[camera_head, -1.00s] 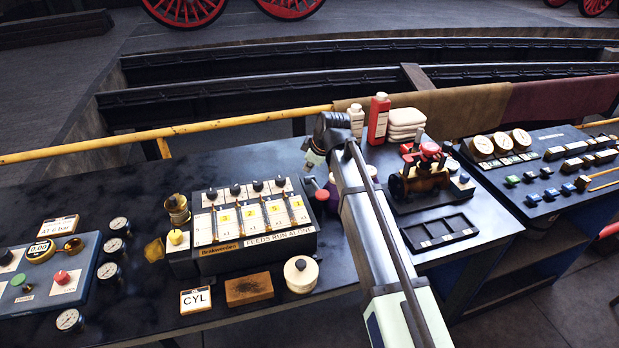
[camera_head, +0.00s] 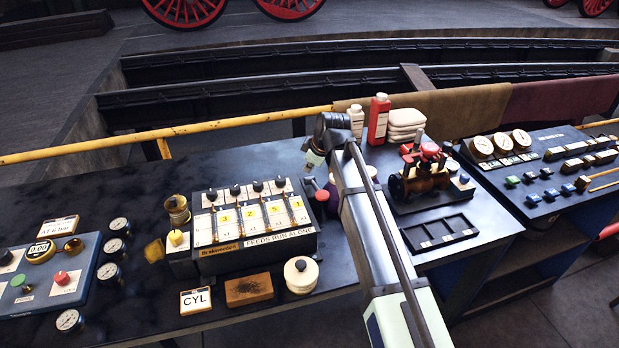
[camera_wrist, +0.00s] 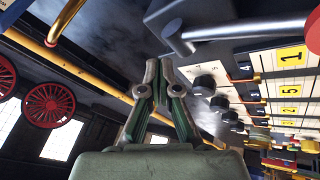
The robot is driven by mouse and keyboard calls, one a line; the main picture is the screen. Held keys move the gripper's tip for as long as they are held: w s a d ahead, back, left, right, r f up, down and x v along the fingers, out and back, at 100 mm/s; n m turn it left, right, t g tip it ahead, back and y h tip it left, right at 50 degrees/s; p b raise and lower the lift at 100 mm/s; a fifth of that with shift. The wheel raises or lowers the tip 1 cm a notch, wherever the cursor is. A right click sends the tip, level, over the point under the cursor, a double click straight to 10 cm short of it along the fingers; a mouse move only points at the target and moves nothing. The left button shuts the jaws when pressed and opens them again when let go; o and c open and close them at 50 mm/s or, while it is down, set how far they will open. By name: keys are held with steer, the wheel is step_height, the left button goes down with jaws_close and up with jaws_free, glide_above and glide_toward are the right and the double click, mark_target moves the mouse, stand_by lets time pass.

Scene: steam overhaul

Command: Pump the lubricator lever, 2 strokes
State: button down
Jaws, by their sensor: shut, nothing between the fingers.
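The lubricator (camera_head: 258,256) is a dark box on the bench with several white, yellow-numbered feed panels and black knobs. Its lever (camera_head: 314,187) stands off the box's right end and carries a red knob (camera_head: 322,195). In the wrist view the lever (camera_wrist: 245,29) is a grey rod with a rounded metal end at upper centre; the red knob (camera_wrist: 315,38) is cut by the right edge. My gripper (camera_wrist: 158,66) is shut and empty, its fingertips just left of the rod's rounded end, with no clear contact. In the head view my arm partly hides the gripper.
A round white-lidded tin (camera_head: 301,275), a brown block (camera_head: 249,290) and a CYL card (camera_head: 196,300) lie before the lubricator. Bottles (camera_head: 378,119) and folded cloths (camera_head: 406,122) stand behind my arm. A yellow rail (camera_head: 230,122) runs along the bench's back.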

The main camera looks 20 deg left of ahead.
mark_target(310, 179)
steer(key=shift+f, duration=0.15)
steer(key=shift+s+d+f, duration=0.1)
steer(key=shift+f, duration=0.2)
steer(key=shift+f+b, duration=0.15)
steer(key=shift+b, duration=0.15)
stand_by(0.3)
steer(key=shift+s+d+f+b, duration=0.3)
steer(key=shift+s+f, duration=0.1)
steer(key=shift+f, duration=0.25)
stand_by(0.4)
steer(key=shift+s+d+f, duration=0.1)
steer(key=shift+d+f, duration=0.05)
steer(key=shift+f, duration=0.55)
stand_by(0.9)
steer(key=shift+w+r, duration=0.25)
steer(key=shift+r, duration=0.4)
steer(key=shift+r+p, duration=0.35)
steer(key=shift+r, duration=0.35)
steer(key=shift+w+a+r, duration=0.2)
steer(key=shift+a+r, duration=0.15)
steer(key=shift+r, duration=0.1)
